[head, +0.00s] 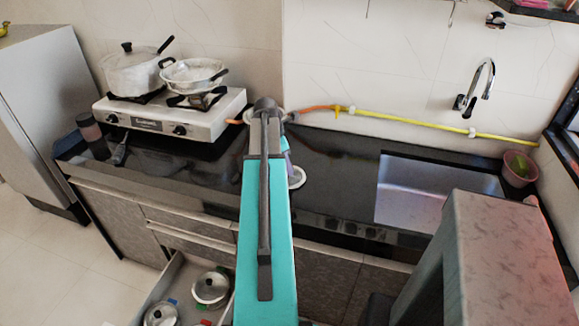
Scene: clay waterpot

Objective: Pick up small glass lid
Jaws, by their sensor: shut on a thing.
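Two round lids with metal-looking rims and dark knobs lie in the open drawer at the bottom of the head view. One lid (210,288) is to the right, and another lid (160,314) is lower left, partly cut off by the frame edge. I cannot tell which lid is the small glass one. My teal arm rises through the middle of the picture, with its dark joint over the counter. My gripper is hidden behind the arm, so its fingers and anything between them do not show. A white ring shows just right of the arm; I cannot tell what it is.
The open drawer (148,297) sticks out below the dark counter (338,165). A stove (180,120) with a pot (135,75) and a pan (190,72) stands at the back left. A sink (435,190) and a pink pot (519,168) are at the right.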

